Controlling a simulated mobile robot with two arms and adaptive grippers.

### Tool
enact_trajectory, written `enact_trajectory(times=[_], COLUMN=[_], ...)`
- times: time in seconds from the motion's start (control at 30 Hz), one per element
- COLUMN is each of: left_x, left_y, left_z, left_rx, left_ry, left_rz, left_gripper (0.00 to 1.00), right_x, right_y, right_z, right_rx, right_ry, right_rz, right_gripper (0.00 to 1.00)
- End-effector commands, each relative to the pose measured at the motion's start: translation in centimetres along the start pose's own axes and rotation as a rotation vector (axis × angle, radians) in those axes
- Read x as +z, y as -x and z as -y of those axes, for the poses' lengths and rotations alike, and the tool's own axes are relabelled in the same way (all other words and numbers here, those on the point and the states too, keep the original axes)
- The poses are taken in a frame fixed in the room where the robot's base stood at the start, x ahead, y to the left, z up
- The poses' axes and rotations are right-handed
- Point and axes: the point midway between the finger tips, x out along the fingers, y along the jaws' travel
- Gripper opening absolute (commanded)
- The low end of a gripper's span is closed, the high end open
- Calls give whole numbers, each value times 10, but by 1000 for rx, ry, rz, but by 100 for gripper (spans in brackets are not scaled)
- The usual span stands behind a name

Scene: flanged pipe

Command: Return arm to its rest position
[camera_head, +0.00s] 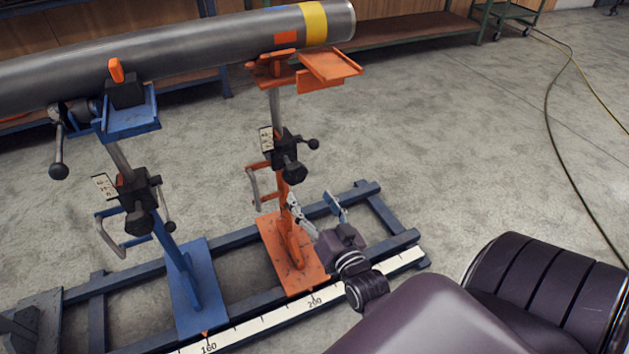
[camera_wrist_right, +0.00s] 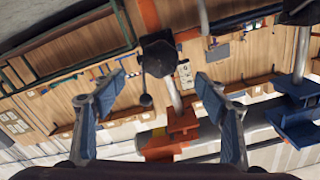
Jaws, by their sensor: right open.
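My right arm (camera_head: 440,315) comes in from the lower right of the head view. Its gripper (camera_head: 314,206) is open and empty, in front of the orange stand's lower post and above the base rail. In the wrist view the two blue-padded fingers (camera_wrist_right: 161,80) are spread wide with nothing between them. The orange stand (camera_head: 292,256) holds up the right part of a grey pipe (camera_head: 190,52) with a yellow band. The blue stand (camera_head: 176,262) is under the pipe further left. My left gripper is out of view.
A blue rail frame (camera_head: 400,238) with a white scale (camera_head: 270,320) lies along the floor under the stands. Black knobs (camera_head: 292,170) and crank handles stick out from both stands. A yellow hose (camera_head: 548,95) and a dark cable lie at the right. The floor between is clear.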

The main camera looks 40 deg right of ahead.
Motion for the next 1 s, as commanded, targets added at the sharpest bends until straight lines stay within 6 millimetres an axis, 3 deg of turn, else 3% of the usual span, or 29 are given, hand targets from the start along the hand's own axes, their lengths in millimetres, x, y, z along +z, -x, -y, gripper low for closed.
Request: enact_trajectory(times=[0.2, 0.77, 0.87, 1.0], left_x=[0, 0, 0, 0], left_y=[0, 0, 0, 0], left_z=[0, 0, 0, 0], left_rx=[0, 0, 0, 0], left_ry=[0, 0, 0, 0], left_rz=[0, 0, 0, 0], left_gripper=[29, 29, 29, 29], right_x=[0, 0, 8, 45], right_y=[16, 16, 16, 22], right_z=[0, 0, 4, 18], right_rx=[0, 0, -3, -17], right_ry=[-1, 0, 11, 64], right_rz=[0, 2, 35, 197], right_gripper=[67, 67, 67, 67])
